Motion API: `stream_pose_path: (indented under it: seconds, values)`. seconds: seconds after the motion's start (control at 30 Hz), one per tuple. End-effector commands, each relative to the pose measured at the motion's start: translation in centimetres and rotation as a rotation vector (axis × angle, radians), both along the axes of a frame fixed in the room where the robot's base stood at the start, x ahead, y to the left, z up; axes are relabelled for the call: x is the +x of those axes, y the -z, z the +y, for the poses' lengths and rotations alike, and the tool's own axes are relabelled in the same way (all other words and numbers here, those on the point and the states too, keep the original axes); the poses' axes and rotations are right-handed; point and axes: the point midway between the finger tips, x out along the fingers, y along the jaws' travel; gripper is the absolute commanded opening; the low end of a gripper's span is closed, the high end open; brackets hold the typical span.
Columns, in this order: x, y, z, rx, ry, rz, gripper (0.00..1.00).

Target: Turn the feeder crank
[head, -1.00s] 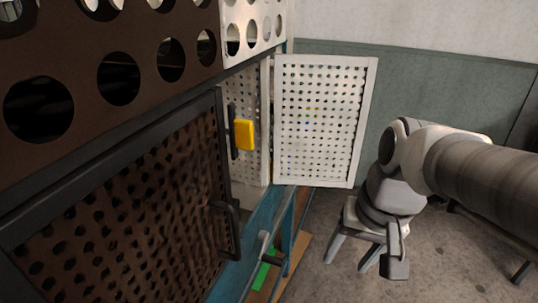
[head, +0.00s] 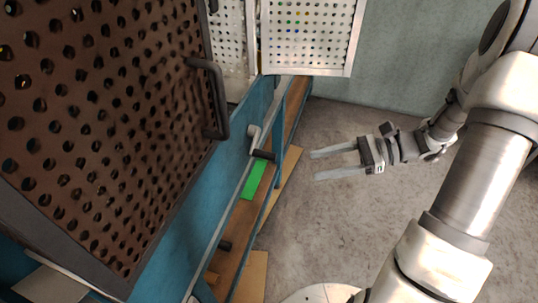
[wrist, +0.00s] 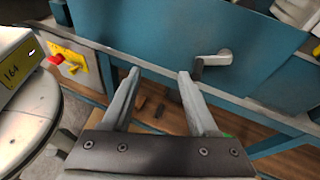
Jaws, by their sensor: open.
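The crank (head: 256,144) is a small grey arm with a dark grip on the blue frame, below the dark perforated door. It also shows in the wrist view as a bent grey handle (wrist: 214,60) on a blue panel, right of and beyond my right fingertip. My gripper (head: 314,165) is open and empty, its two fingers pointing left toward the frame. A gap shows between the fingertips and the crank in the head view. In the wrist view my gripper (wrist: 158,72) has nothing between its fingers.
The dark perforated door (head: 105,110) with a bar handle (head: 216,98) is at left. A white perforated panel (head: 308,36) hangs at the top. A green piece (head: 254,180) lies below the crank. A yellow plate with a red knob (wrist: 55,59) is at left. Floor at right is open.

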Motion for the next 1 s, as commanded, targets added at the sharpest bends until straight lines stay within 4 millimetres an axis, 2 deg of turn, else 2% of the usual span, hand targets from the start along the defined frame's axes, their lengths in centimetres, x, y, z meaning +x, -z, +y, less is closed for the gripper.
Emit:
stream_pose_path:
  seconds: [0.03, 0.2, 0.37, 0.5, 0.67, 1.0]
  values:
    - [0.6, 2.0, -0.9, 0.061, 0.058, 0.033, 0.59]
    - [2.2, 5.3, -3.4, 0.228, 0.22, 0.102, 0.59]
    - [3.0, 7.1, -5.0, 0.32, 0.309, 0.134, 0.59]
    - [3.3, 7.5, -5.3, 0.35, 0.337, 0.142, 0.59]
    - [3.9, 7.5, -3.9, 0.352, 0.336, 0.142, 0.59]
    - [6.5, 7.6, 2.9, 0.35, 0.333, 0.144, 0.59]
